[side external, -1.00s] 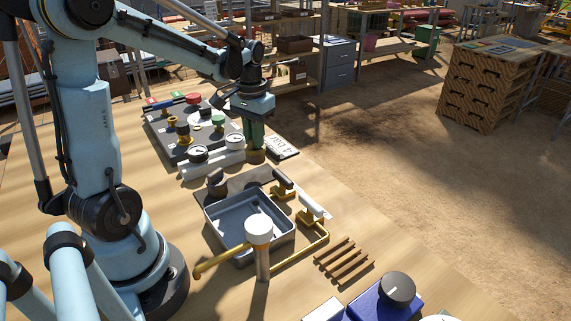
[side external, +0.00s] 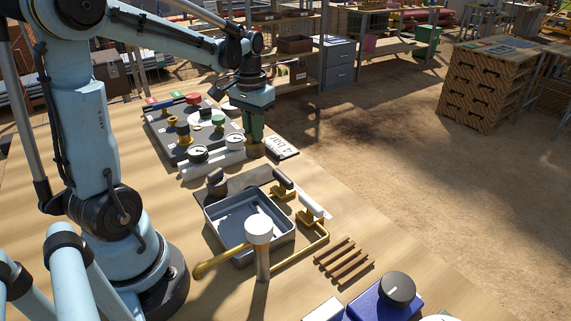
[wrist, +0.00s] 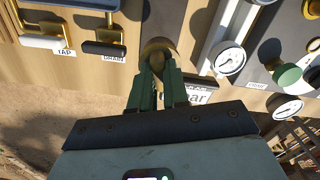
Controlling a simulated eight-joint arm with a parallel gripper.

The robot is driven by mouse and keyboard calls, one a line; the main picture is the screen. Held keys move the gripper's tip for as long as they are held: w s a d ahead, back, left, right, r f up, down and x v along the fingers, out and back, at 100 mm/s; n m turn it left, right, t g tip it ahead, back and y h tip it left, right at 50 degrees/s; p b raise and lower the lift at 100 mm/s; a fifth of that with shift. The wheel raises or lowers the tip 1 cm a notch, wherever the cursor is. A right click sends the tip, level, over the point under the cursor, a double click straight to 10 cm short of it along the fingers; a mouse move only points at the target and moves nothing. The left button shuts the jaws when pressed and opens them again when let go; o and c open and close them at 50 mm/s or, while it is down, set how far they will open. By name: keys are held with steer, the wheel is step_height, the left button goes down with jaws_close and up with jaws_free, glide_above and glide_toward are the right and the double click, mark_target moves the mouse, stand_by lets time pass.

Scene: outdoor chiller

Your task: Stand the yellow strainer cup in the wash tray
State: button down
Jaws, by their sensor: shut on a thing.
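My gripper (side external: 255,140) points down at the far side of the bench, right of the white gauge manifold. Its green fingers are shut on the yellow strainer cup (side external: 256,151), a small brass-coloured round cup at the fingertips. The cup also shows in the wrist view (wrist: 158,46), partly hidden behind the fingers. It looks upright and low over the bench; I cannot tell whether it touches the wood. The wash tray (side external: 285,243) is a grey rectangular basin nearer the camera and looks empty.
A white-capped post (side external: 258,231) with a brass pipe stands at the tray's near side. Tap and drain handles (side external: 311,207) stand right of the tray. The gauge manifold (side external: 211,158) and a control panel lie left of my gripper. Wooden slats (side external: 345,262) lie at the front right.

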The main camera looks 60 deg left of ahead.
steer(key=s+d+r+m, duration=0.3)
steer(key=s+d+m, duration=0.1)
steer(key=s+d, duration=1)
steer(key=shift+d+r, duration=0.2)
steer(key=shift+d, duration=0.3)
steer(key=shift+f, duration=2.55)
steer(key=shift+f, duration=0.3)
steer(key=shift+f, duration=1.15)
steer(key=shift+f, duration=0.95)
